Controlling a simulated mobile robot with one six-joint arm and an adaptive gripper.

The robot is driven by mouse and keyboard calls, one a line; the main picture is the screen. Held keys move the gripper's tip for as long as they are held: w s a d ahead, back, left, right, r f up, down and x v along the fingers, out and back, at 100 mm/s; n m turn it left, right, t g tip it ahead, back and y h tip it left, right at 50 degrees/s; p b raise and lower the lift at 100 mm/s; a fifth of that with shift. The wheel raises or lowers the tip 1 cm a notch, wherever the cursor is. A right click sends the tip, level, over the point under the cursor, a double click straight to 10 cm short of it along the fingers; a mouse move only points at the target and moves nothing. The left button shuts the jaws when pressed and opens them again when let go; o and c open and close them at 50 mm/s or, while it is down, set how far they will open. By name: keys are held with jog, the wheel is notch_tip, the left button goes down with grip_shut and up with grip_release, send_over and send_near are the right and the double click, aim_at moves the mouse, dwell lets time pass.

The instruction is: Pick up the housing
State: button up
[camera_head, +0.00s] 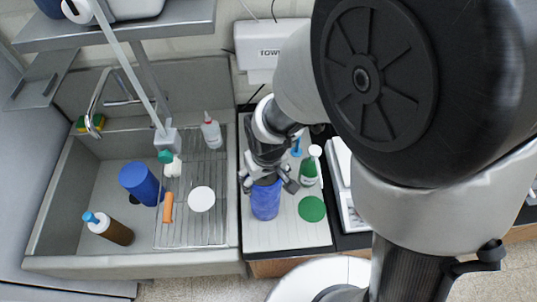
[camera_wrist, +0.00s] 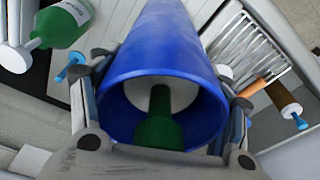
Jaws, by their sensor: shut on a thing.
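The housing (camera_head: 265,203) appears to be the blue hollow cylinder at the white drainboard right of the sink. My gripper (camera_head: 268,182) is shut on its upper part, with a finger on each side. In the wrist view the housing (camera_wrist: 165,40) fills the middle, its open round end facing the camera. A white round part and a green piece (camera_wrist: 160,132) show within the opening; I cannot tell whether they are attached. I cannot tell whether the housing touches the drainboard.
A green bottle (camera_head: 308,172) and a green disc (camera_head: 312,208) are close on the right. The sink (camera_head: 100,225) at left holds another blue cylinder (camera_head: 140,183), a brown bottle (camera_head: 112,230) and a wire rack (camera_head: 193,225) with a white disc (camera_head: 201,199). A faucet (camera_head: 97,100) stands behind.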

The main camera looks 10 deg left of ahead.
jog(key=c, duration=0.8)
jog(key=shift+c, duration=0.3)
jog(key=shift+w+r, duration=0.1)
